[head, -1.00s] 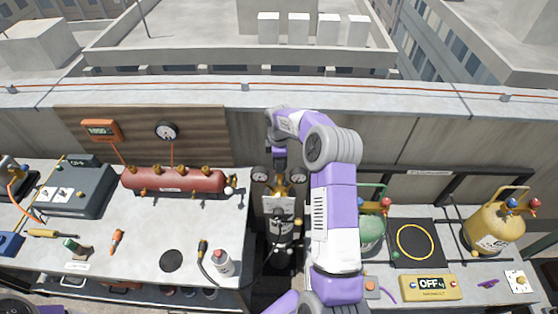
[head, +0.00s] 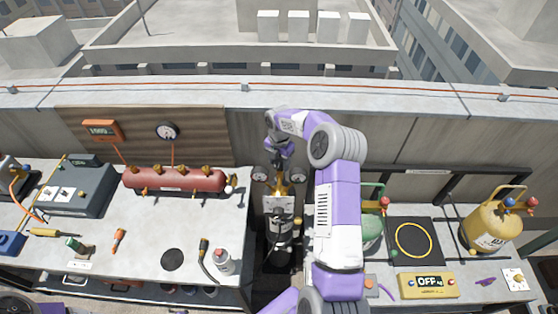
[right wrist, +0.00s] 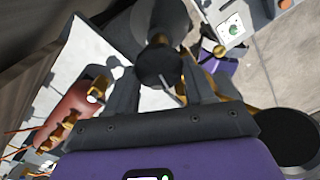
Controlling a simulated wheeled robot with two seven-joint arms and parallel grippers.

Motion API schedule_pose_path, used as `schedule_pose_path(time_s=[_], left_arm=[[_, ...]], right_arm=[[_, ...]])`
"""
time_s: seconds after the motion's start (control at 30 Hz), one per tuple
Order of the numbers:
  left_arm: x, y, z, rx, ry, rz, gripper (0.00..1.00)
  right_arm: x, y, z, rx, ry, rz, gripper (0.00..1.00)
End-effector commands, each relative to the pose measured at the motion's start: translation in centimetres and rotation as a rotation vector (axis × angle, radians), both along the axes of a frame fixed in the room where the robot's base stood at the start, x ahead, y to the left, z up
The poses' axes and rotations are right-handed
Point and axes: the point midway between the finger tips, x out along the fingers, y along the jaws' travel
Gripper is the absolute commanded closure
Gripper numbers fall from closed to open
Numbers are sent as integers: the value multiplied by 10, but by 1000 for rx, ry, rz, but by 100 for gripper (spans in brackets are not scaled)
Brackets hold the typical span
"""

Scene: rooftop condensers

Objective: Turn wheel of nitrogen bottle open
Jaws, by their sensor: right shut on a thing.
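The nitrogen bottle (head: 278,206) stands upright in the gap between the two tables, with a pale label on its front. Brass fittings (head: 279,188) and two round gauges, left (head: 260,173) and right (head: 299,174), sit at its top. My right gripper (head: 280,166) reaches down onto the bottle's top from above. In the right wrist view, my right gripper's fingers (right wrist: 163,88) are closed around a dark round wheel (right wrist: 160,66). The head view hides the wheel behind the gripper. My left gripper is not seen.
The right table holds a green bottle (head: 371,232), partly behind my arm, a yellow bottle (head: 492,228) and a scale display (head: 430,285). A wall stands behind.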

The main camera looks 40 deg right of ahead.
Motion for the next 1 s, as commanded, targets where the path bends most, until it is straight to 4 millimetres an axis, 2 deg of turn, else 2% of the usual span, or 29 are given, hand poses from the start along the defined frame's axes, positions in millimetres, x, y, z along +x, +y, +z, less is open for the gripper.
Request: schedule_pose_path(time_s=[0.4,1.0], left_arm=[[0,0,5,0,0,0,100],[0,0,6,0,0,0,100]], right_arm=[[1,-1,2,-3,-6,242,77],[1,-1,2,-4,-6,300,77]])
